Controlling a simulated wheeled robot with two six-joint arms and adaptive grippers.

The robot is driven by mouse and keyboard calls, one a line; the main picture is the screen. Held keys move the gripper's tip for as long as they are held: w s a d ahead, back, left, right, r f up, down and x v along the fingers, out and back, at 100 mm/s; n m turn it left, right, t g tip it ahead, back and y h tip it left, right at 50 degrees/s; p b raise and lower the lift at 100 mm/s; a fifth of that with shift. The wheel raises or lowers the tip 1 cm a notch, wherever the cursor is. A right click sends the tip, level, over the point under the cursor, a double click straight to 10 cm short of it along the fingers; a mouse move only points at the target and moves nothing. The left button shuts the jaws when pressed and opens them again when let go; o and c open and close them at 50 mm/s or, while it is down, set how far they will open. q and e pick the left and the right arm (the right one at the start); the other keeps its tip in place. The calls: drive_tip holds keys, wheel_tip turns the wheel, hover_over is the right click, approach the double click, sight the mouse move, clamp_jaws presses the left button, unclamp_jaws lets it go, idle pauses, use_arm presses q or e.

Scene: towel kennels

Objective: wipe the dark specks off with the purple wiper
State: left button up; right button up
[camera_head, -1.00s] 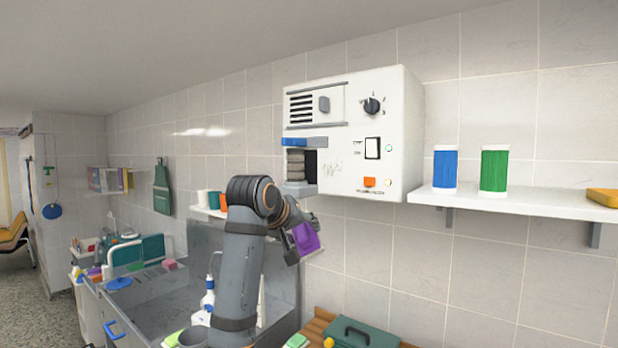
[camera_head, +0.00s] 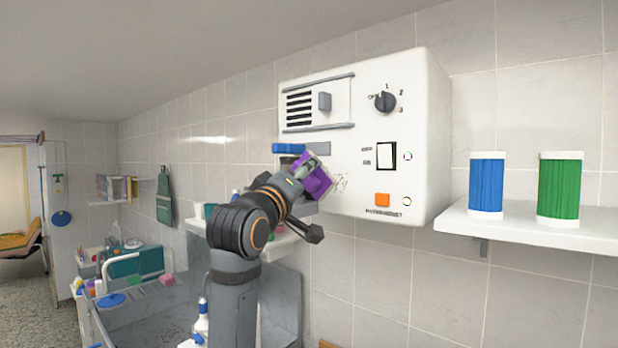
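Dark specks (camera_head: 341,181) show as a small patch on the front of the white wall unit (camera_head: 345,205), left of its rocker switch. My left gripper (camera_head: 305,172) is raised in front of the lower left of that front and is shut on the purple wiper (camera_head: 318,184). The wiper is tilted and sits at the left edge of the speck patch, covering part of the panel there. I cannot tell whether it touches the surface. My arm hides the area below the blue-topped part of the unit. My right gripper is not in view.
The unit carries a dark knob (camera_head: 385,102), a black-and-white switch (camera_head: 386,155) and an orange button (camera_head: 382,199). A shelf (camera_head: 520,228) on the right holds a blue roll (camera_head: 487,185) and a green roll (camera_head: 559,189). A grey sink (camera_head: 150,315) lies below left.

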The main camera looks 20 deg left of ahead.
sight(316, 174)
use_arm(q)
drive_tip(key=shift+w+d+r+p, duration=0.15)
drive_tip(key=shift+d+r+p, duration=0.25)
drive_tip(key=shift+d+r, duration=0.05)
drive_tip(key=w, duration=0.3)
drive_tip(key=shift+d+f, duration=0.25)
drive_tip(key=shift+d, duration=0.1)
drive_tip(key=shift+w+d+p, duration=0.2)
drive_tip(key=shift+w+p, duration=0.2)
drive_tip(key=shift+w, duration=0.25)
drive_tip(key=shift+d, duration=0.1)
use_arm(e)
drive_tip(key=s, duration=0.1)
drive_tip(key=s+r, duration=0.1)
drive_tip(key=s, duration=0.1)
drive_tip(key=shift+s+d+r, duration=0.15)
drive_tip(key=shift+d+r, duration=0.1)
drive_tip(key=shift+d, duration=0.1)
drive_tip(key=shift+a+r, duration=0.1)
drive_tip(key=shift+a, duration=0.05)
